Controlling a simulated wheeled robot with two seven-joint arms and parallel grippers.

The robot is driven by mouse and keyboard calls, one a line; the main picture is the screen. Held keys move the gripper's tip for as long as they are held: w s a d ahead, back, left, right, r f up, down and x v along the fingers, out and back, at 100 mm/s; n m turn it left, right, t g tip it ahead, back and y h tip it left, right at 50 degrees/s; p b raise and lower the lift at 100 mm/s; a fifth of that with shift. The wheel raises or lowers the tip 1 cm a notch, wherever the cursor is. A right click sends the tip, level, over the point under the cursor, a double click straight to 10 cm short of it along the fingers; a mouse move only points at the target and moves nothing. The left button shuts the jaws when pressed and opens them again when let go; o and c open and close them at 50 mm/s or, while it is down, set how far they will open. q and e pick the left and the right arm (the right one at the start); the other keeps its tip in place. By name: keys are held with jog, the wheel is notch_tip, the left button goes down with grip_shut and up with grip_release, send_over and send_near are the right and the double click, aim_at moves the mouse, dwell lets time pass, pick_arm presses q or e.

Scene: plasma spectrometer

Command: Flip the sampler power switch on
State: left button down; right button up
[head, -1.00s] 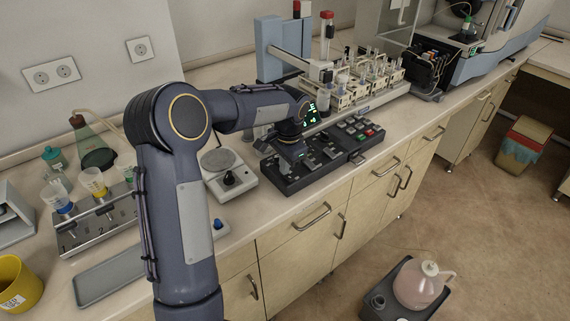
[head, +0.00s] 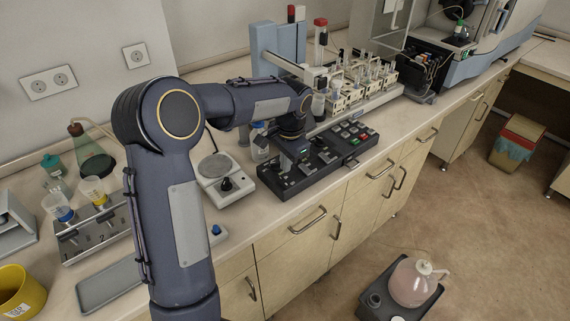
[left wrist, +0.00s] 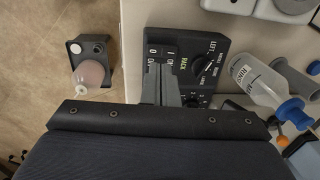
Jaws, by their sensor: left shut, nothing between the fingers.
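The black sampler control panel (head: 272,183) lies on the counter in the middle of the head view, with rows of switches and buttons. It also shows in the left wrist view (left wrist: 225,56), with a knob, white markings "0", "1" and "ON", and green "RACK" lettering. My left gripper (left wrist: 160,72) is shut and empty, its fingers over the panel beside the 0/1 markings. In the head view the gripper (head: 300,160) points down over the panel's near-left part. The fingers hide part of the switch area, so I cannot tell the power switch's position or whether they touch it.
A hotplate-like device (head: 222,180) stands left of the panel. The sampler with vial racks (head: 350,85) stands behind it. A clear bottle with a blue cap (left wrist: 258,82) is close to the panel in the wrist view. The counter's front edge runs just before the panel.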

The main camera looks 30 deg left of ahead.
aim_at(280, 177)
pick_arm(q)
notch_tip(280, 177, up, 9)
jog(key=d, duration=0.1)
jog(key=shift+s+d, duration=0.15)
jog(key=shift+s, duration=0.15)
jog(key=shift+f+b, duration=0.1)
jog(key=shift+b, duration=0.3)
jog(key=b, duration=0.2)
jog(key=a+b, duration=0.1)
jog(key=b, duration=0.2)
jog(key=shift+w+a, duration=0.15)
jog(key=shift+w, duration=0.15)
jog(key=f, duration=0.4)
jog(key=a+f, duration=0.1)
jog(key=f, duration=0.4)
jog(key=a+f, duration=0.1)
jog(key=f, duration=0.3)
jog(key=shift+w+f+b, duration=0.3)
jog(key=shift+w+b, duration=0.05)
jog(key=shift+w, duration=0.05)
